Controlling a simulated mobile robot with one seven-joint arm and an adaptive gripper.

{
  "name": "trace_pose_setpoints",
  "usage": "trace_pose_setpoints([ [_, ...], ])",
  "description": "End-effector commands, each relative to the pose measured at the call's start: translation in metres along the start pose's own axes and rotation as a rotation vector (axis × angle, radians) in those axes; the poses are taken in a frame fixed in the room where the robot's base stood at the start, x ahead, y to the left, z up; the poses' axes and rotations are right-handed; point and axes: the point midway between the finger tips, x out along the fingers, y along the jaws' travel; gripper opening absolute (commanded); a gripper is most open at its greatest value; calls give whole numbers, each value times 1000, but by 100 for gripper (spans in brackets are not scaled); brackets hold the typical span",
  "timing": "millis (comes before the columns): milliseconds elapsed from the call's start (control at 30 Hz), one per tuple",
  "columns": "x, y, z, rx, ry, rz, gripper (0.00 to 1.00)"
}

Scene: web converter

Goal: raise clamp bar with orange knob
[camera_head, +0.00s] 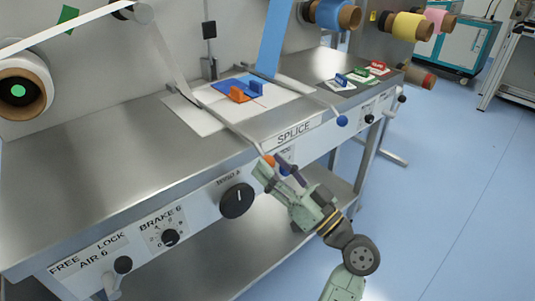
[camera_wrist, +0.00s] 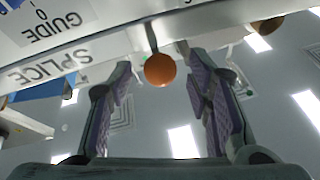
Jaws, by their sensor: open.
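The orange knob (camera_head: 268,160) sits at the front end of a thin clamp bar (camera_head: 228,122), which slants across the worktop to the bench's front edge near the SPLICE label. In the wrist view the orange knob (camera_wrist: 160,70) is a round ball between the fingertips, with visible gaps on both sides. My gripper (camera_head: 277,167) is open at the bench front, its fingers around the knob's end of the bar. The purple-padded fingers (camera_wrist: 155,75) hold nothing. Whether a finger touches the knob is hard to tell in the head view.
A second clamp bar with a blue knob (camera_head: 342,121) lies to the right. The front panel carries black dials (camera_head: 237,200). The blue floor to the right is open.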

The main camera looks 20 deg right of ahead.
Motion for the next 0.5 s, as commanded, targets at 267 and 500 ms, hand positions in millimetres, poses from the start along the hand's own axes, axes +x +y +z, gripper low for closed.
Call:
trace_pose_setpoints([
  [267,22,0,0,1,-1,0,46],
  [500,22,0,1,1,-1,0,46],
])
